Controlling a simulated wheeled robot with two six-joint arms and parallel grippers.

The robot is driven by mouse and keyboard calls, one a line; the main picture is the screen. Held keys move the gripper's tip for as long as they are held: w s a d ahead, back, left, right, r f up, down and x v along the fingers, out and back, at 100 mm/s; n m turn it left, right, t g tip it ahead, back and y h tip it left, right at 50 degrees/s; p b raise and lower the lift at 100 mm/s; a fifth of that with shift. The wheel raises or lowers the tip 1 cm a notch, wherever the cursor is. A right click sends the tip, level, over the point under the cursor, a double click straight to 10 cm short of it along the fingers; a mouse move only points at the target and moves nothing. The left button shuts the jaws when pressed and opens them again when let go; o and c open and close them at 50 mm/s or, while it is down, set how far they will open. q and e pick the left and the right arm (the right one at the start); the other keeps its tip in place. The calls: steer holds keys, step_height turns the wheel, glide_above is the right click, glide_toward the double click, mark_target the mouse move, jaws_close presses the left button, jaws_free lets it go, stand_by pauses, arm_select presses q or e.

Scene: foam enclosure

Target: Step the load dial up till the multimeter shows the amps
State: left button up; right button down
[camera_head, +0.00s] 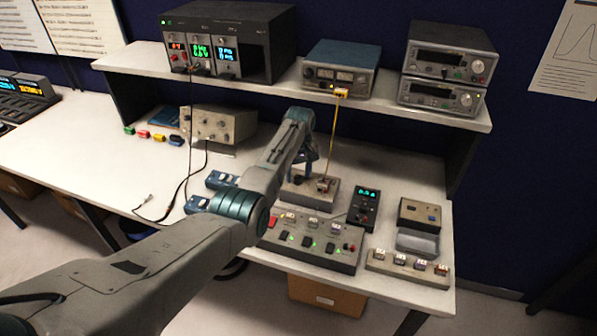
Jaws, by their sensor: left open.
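The multimeter (364,208) is a small dark handheld unit with a lit green display on the bench, right of the middle; its digits are too small to read. Left of it stands a low grey box (318,197) with a small knob on top and a yellow lead rising from it. The load dial is probably on this box, but my arm and gripper partly cover it. My left arm reaches in from the lower left. Its left gripper (304,176) points down just over the box, open; whether it touches a dial I cannot tell. My right gripper is not in view.
A grey switch panel (312,243) with lit green lamps lies in front of the box. A strip of small blocks (409,266) and a small case (420,214) sit at the right. Instruments fill the shelf (290,92). The bench at left (70,140) is mostly clear.

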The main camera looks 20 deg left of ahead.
arm_select(q)
steer(key=shift+s+f, duration=0.1)
steer(key=shift+f, duration=0.1)
steer(key=shift+c, duration=1.3)
steer(key=c, duration=0.7)
steer(key=shift+c, duration=0.2)
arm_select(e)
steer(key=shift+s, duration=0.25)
